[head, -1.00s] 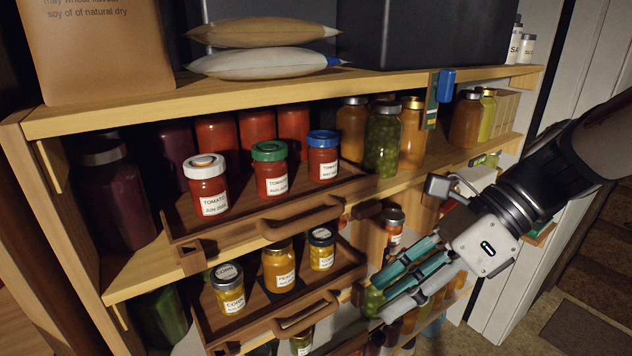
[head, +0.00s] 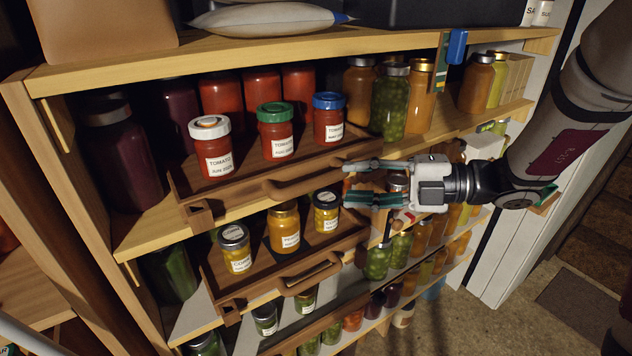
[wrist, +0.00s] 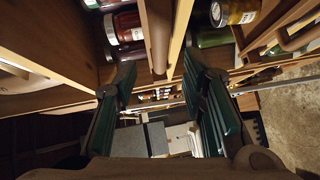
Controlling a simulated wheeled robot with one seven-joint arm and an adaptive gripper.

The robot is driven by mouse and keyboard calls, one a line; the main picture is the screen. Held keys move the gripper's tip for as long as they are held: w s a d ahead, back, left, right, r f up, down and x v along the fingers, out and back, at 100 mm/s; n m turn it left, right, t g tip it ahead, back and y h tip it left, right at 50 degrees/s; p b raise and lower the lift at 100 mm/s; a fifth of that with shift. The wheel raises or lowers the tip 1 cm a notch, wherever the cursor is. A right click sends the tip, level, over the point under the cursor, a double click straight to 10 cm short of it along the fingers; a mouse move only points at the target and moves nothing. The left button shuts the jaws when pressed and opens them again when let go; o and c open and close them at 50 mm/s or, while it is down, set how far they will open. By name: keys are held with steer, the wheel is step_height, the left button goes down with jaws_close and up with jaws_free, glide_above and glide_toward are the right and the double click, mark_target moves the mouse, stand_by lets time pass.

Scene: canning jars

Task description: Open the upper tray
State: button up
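The upper tray (head: 240,194) is brown wood with a bar handle (head: 303,186) on its front. It holds three tomato jars with white (head: 213,150), green (head: 277,135) and blue (head: 328,120) lids. Its front lies along the shelf's front edge. My gripper (head: 347,183) is open and empty, just right of the handle, its fingers one above the other and pointing left. In the wrist view my gripper's teal fingers (wrist: 158,92) are spread apart. A brown bar, probably the handle, shows beyond the gap between them. I see no contact.
A lower tray (head: 262,289) with yellow-filled jars (head: 285,229) and its own handle is below. Large jars (head: 390,105) stand behind and right of the upper tray. A blue-topped item (head: 456,47) hangs at the upper shelf edge. Open floor (head: 480,310) lies at lower right.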

mark_target(324, 183)
steer(key=x, duration=0.7)
steer(key=shift+a+f, duration=0.1)
steer(key=shift+a, duration=0.25)
jaws_close()
